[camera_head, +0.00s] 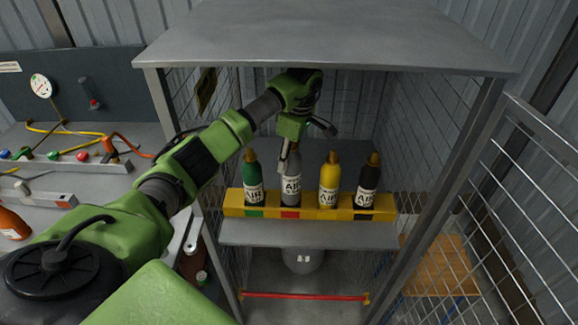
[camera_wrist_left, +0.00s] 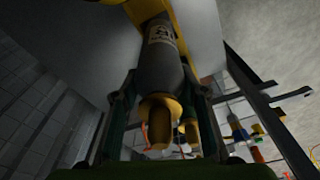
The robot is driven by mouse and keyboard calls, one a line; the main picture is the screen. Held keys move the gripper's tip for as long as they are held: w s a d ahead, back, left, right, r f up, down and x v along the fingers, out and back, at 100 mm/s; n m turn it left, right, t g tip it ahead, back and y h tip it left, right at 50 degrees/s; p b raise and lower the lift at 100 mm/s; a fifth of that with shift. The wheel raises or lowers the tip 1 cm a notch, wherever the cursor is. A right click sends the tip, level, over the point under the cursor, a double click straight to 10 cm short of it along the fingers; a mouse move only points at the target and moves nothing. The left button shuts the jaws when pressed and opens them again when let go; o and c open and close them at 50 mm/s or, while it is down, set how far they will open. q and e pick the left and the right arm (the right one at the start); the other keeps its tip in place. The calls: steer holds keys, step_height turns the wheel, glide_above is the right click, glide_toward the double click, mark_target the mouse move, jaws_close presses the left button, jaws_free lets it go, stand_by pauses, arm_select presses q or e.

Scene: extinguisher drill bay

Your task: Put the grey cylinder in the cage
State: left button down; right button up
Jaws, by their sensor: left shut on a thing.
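The grey cylinder (camera_head: 291,190), with a white AIR label, stands upright in the yellow rack (camera_head: 234,203) on the shelf inside the cage (camera_head: 320,30). It is behind the red mark, between a green cylinder (camera_head: 251,172) and a yellow cylinder (camera_head: 329,180). My left gripper (camera_head: 287,160) reaches into the cage from above and is shut on the grey cylinder's top, hiding its cap in the head view. In the left wrist view the grey body (camera_wrist_left: 164,65) and its yellow cap (camera_wrist_left: 158,115) lie between the fingers. My right gripper is out of view.
A black cylinder (camera_head: 368,183) stands at the rack's right end. The cage's mesh door (camera_head: 530,190) is open at the right, and a red bar (camera_head: 305,296) crosses low in front. A workbench (camera_head: 125,185) with hoses and fittings is at left.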

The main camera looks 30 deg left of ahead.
arm_select(q)
step_height(320, 180, down, 4)
steer(key=shift+r+p, duration=0.1)
steer(key=shift+p, duration=0.45)
steer(key=shift+w, duration=0.1)
steer(key=shift+f, duration=0.2)
steer(key=c, duration=1.2)
jaws_free()
steer(key=shift+c, duration=0.2)
